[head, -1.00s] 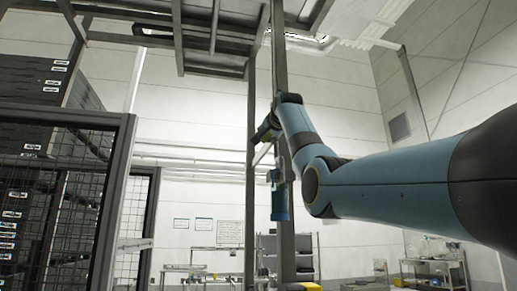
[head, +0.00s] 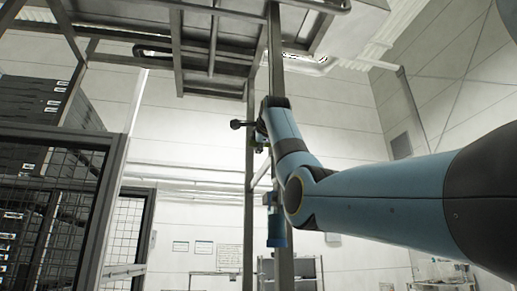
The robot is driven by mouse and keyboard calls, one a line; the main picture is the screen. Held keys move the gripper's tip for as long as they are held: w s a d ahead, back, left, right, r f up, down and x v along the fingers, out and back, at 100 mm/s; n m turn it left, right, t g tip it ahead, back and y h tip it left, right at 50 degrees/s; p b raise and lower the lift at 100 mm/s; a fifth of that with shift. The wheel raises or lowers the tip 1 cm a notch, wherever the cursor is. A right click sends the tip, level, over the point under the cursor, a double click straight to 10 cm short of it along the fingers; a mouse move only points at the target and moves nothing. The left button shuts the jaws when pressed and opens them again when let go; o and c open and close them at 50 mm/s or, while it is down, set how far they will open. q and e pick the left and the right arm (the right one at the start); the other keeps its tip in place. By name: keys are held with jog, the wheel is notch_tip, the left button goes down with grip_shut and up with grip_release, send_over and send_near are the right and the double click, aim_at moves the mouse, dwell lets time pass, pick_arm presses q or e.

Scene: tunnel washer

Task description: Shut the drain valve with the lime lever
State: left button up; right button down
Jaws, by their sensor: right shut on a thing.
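My right arm comes in from the right and bends upward at the elbow, ending at the upright post in the middle of the head view. My right gripper (head: 260,136) is small and dark there, partly hidden by its own wrist. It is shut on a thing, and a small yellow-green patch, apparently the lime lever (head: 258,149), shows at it. A dark round knob (head: 236,124) on a short stem sticks out just left of it. The valve body cannot be made out. My left gripper is not in view.
Grey metal posts (head: 250,210) rise to an overhead frame (head: 215,88) close around my right wrist. A mesh-panelled enclosure (head: 60,190) stands at left. A shelf rack (head: 305,268) and a white wall are behind.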

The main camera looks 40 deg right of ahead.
jog(key=shift+w+f+m, duration=0.3)
jog(key=shift+w+m, duration=0.1)
jog(key=c, duration=1.7)
grip_release()
jog(key=shift+s+r, duration=0.1)
jog(key=shift+s, duration=0.15)
jog(key=shift+c, duration=0.2)
jog(key=o, duration=0.4)
jog(key=shift+s+a+r, duration=0.2)
jog(key=shift+s+r, duration=0.15)
jog(key=shift+s, duration=0.15)
jog(key=shift+o, duration=0.9)
jog(key=shift+s, duration=0.1)
jog(key=shift+w+d, duration=0.1)
jog(key=shift+w, duration=0.1)
jog(key=v, duration=1.2)
